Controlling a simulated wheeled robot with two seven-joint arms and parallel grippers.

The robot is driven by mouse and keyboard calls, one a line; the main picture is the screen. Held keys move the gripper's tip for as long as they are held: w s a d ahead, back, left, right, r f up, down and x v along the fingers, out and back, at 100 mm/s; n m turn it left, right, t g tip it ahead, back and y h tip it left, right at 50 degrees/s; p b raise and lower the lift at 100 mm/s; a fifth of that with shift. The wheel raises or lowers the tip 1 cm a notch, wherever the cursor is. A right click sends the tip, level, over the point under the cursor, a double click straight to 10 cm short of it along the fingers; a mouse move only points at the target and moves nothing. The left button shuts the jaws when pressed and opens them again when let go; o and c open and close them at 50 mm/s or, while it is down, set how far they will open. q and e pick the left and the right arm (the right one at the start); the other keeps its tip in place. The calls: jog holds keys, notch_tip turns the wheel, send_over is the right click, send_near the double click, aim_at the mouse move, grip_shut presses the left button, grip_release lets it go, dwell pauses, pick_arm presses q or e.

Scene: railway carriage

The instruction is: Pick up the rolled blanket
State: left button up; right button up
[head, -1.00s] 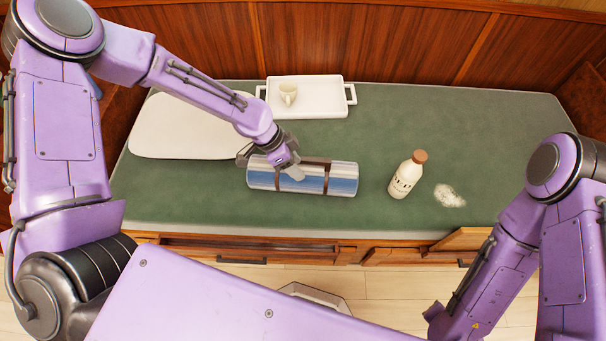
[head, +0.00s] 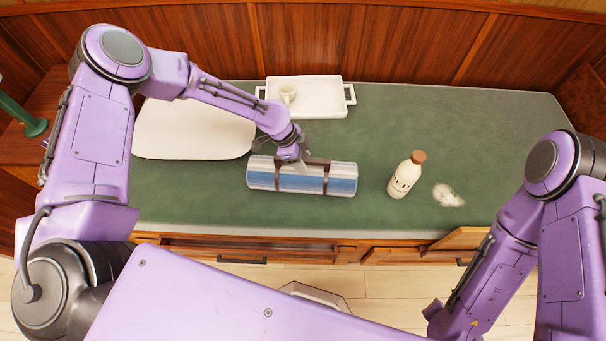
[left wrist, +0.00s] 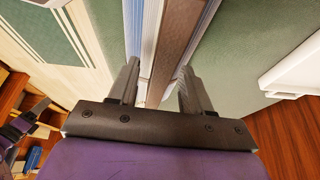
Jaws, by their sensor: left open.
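The rolled blanket (head: 342,183), striped blue, white and grey with brown straps and a brown carry handle, lies on the green bunk top. My left gripper (head: 293,163) is over its back edge, near the handle, left of the roll's middle. In the left wrist view, the open jaws (left wrist: 159,78) point at the roll, with a brown strip (left wrist: 178,35) running between the two fingers. I cannot tell whether the fingers touch it.
A white bottle with a brown cap (head: 405,175) stands right of the blanket, beside a pale crumpled patch (head: 448,195). The bunk's right back is clear.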

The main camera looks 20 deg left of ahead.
pick_arm(q)
jog(key=shift+s, duration=0.1)
grip_shut()
jog(key=shift+r, duration=0.1)
dwell(1.1)
